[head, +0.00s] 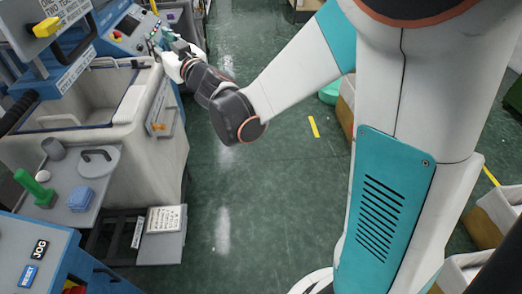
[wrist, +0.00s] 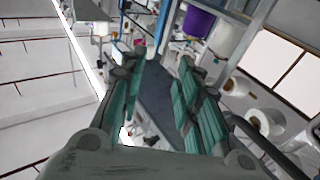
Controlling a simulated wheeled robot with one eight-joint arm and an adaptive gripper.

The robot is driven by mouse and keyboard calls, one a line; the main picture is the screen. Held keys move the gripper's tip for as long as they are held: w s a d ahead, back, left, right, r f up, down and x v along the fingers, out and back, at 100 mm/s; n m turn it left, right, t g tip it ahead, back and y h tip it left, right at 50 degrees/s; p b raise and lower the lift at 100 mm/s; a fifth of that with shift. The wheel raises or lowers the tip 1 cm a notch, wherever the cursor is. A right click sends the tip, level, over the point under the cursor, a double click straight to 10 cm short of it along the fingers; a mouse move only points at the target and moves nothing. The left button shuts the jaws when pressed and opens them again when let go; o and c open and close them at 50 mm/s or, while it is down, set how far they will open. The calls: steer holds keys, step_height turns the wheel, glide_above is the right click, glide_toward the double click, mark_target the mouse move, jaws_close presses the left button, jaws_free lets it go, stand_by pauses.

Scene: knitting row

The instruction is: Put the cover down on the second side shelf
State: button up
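A flat grey cover with a dark arched handle (head: 99,162) appears to lie on the grey side shelf (head: 62,213) at the left of the head view. My gripper (head: 166,40) is well above and beyond it, by the machine's blue control panel. In the wrist view my gripper (wrist: 158,78) has its two teal fingers apart, with nothing held between them. The cover cannot be made out in the wrist view. Which shelf counts as the second cannot be told.
The shelf also holds a green peg-like object (head: 34,188), a grey cup (head: 53,148), a white ball (head: 43,176) and a blue block (head: 81,199). A lower shelf (head: 162,249) carries a printed sign. Green floor (head: 240,200) is clear in the middle. Boxes (head: 498,213) stand right.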

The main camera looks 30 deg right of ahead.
steer(key=s+d+f+m+g+h, duration=0.1)
steer(key=s+d+m+g+h, duration=0.3)
steer(key=s+d+h, duration=0.55)
steer(key=s+f+g+y, duration=0.2)
steer(key=s+f+g, duration=0.2)
steer(key=s, duration=0.8)
steer(key=s+d+f+g+y, duration=0.1)
steer(key=s+f+g+y, duration=0.1)
steer(key=s+f, duration=0.6)
steer(key=s+g, duration=0.1)
steer(key=s, duration=0.4)
steer(key=shift+s+d+n+g, duration=0.2)
steer(key=shift+s+n+g, duration=0.05)
steer(key=shift+n+g, duration=0.15)
steer(key=shift+y, duration=0.25)
